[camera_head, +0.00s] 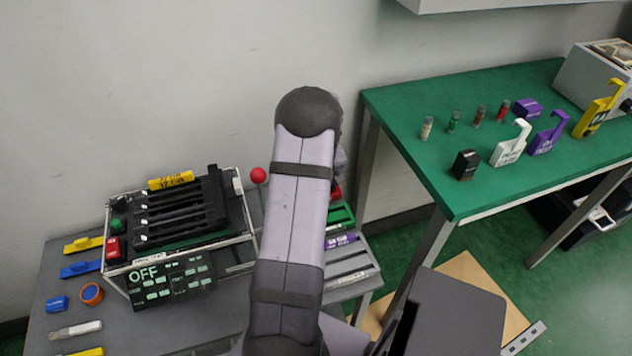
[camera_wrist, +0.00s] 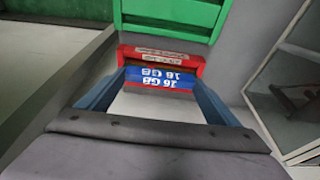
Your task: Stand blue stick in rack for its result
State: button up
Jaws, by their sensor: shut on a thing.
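My gripper (camera_wrist: 160,82) is shut on a blue stick (camera_wrist: 162,73) in the wrist view. The stick has white "16 GB" lettering, upside down in the picture. A red part (camera_wrist: 190,61) with pale labels lies right behind it; I cannot tell whether they touch. A green slotted part (camera_wrist: 170,22) lies beyond. In the head view my arm hides the gripper and the held stick. Green (camera_head: 341,217) and red (camera_head: 336,193) rack parts show to the right of my arm, with a purple stick (camera_head: 341,240) in front of them.
A device with black slots (camera_head: 178,212) and an "OFF" panel (camera_head: 170,280) stands at left, with a red-ball lever (camera_head: 258,175) at its right. Small yellow and blue pieces (camera_head: 80,268) lie on the grey table. A green table (camera_head: 410,120) at right holds vials and coloured hooked tags.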

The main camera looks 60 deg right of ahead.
jog(key=shift+f+b, duration=0.9)
jog(key=shift+f, duration=0.35)
jog(key=o, duration=0.9)
jog(key=shift+o, duration=0.2)
jog(key=v, duration=0.7)
jog(key=shift+r, duration=0.2)
